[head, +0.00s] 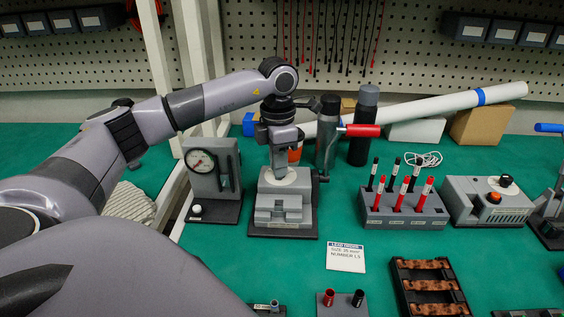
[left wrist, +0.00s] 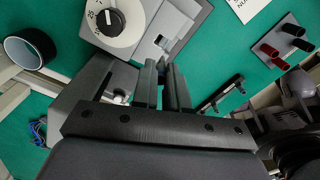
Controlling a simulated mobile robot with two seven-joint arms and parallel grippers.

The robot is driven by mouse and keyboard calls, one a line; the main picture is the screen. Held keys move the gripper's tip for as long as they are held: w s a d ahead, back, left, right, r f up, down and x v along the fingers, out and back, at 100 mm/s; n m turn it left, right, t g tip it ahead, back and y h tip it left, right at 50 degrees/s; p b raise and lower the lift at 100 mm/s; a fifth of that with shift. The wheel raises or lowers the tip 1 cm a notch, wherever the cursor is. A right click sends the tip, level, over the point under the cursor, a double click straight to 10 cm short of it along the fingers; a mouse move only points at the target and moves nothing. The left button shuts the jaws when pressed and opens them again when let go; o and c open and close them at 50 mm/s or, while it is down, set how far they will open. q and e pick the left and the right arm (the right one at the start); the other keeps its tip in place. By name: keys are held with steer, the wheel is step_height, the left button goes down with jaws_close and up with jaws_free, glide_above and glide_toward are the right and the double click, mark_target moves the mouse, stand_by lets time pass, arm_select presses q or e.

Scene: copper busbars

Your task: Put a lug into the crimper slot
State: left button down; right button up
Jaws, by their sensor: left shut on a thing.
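The crimper (head: 284,200) is a grey block on a dark base with a red-handled lever (head: 362,130). In the left wrist view the crimper (left wrist: 178,22) shows its white dial with a black knob and a small recess. My left gripper (head: 283,152) points down over the crimper. In the left wrist view the fingers of my left gripper (left wrist: 165,78) are close together beside the crimper. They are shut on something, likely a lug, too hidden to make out. A small stand (head: 268,309) with a silver piece sits at the bottom edge. My right gripper is out of view.
A gauge device (head: 212,172) stands left of the crimper, and dark bottles (head: 365,125) behind it. A label card (head: 346,257) lies in front.

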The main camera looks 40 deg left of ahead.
arm_select(q)
steer(key=shift+f, duration=0.5)
step_height(320, 180, down, 5)
steer(key=b, duration=0.4)
steer(key=shift+r+b, duration=0.2)
steer(key=shift+b, duration=0.15)
steer(key=shift+f, duration=0.15)
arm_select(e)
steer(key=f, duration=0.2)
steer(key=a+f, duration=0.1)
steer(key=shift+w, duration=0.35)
arm_select(q)
steer(key=shift+f+b, duration=0.3)
steer(key=shift+f, duration=0.3)
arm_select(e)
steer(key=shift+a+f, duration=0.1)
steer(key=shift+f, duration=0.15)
arm_select(q)
steer(key=shift+f, duration=0.4)
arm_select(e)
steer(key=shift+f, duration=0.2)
arm_select(q)
steer(key=shift+f, duration=0.2)
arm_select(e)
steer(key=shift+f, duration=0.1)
arm_select(q)
steer(key=shift+f+b, duration=0.35)
steer(key=shift+b, duration=0.1)
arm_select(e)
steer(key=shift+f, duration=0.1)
